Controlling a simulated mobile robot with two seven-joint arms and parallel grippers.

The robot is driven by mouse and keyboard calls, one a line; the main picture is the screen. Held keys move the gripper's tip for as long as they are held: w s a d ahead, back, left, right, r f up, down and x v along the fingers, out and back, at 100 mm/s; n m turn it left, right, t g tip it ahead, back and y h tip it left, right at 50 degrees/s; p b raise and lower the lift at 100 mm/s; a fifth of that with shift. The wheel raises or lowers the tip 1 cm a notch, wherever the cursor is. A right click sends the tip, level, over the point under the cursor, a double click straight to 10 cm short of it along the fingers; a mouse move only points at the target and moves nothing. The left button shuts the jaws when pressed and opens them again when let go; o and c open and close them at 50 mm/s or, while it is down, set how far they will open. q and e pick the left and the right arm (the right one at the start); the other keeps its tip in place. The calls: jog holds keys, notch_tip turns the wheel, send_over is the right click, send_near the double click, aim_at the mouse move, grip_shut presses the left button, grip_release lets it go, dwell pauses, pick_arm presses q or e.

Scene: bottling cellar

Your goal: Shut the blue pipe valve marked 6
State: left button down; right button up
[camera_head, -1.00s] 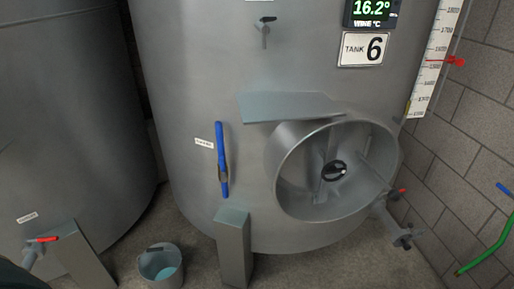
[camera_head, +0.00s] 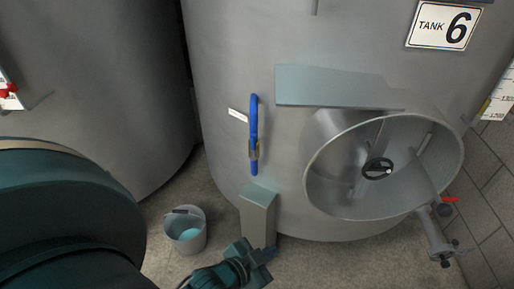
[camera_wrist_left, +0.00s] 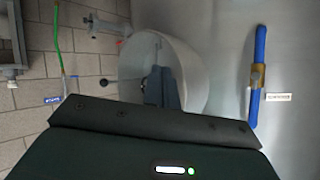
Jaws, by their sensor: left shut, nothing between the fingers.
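The blue pipe valve (camera_head: 254,118) is an upright blue bar with a brass-coloured piece (camera_head: 253,149) low on it, on the front of the grey tank marked 6 (camera_head: 441,26). A small white label, too small to read, sits beside it. The valve also shows at the right of the left wrist view (camera_wrist_left: 260,50), clear of my fingers. My left gripper (camera_head: 266,256) is shut and empty, low in front of the tank's foot, below the valve and apart from it. Its dark fingers show in the left wrist view (camera_wrist_left: 161,88). My right gripper is not in view.
A round manway (camera_head: 320,185) with a dark knob juts from the tank right of the valve, under a sloping metal plate (camera_head: 335,87). A red-handled tap (camera_head: 447,200) is at its lower right. A grey bucket (camera_head: 186,240) stands on the floor at the left.

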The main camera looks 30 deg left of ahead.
aim_at(253, 145)
pick_arm(q)
jog(key=w+a+r+m+t+y+b, duration=0.1)
jog(key=w+a+r+m+t, duration=0.2)
jog(key=w+a+m, duration=0.3)
jog(key=w+a+r+m+t+y+b, duration=0.1)
jog(key=w+a+r+m+t+y, duration=0.1)
jog(key=w+a+m, duration=0.4)
jog(key=w+a+r+t, duration=0.1)
jog(key=w+a+r, duration=0.1)
jog(key=a, duration=0.1)
jog(key=shift+w+r+b, duration=0.2)
jog(key=shift+r+b, duration=0.15)
jog(key=shift+b, duration=0.05)
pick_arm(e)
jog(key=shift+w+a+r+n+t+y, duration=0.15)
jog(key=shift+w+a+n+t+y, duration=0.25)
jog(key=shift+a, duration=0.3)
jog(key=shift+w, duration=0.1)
pick_arm(q)
jog(key=w, duration=1)
jog(key=a, duration=0.2)
jog(key=s+a+p, duration=0.1)
jog(key=a, duration=0.1)
jog(key=shift+s, duration=0.2)
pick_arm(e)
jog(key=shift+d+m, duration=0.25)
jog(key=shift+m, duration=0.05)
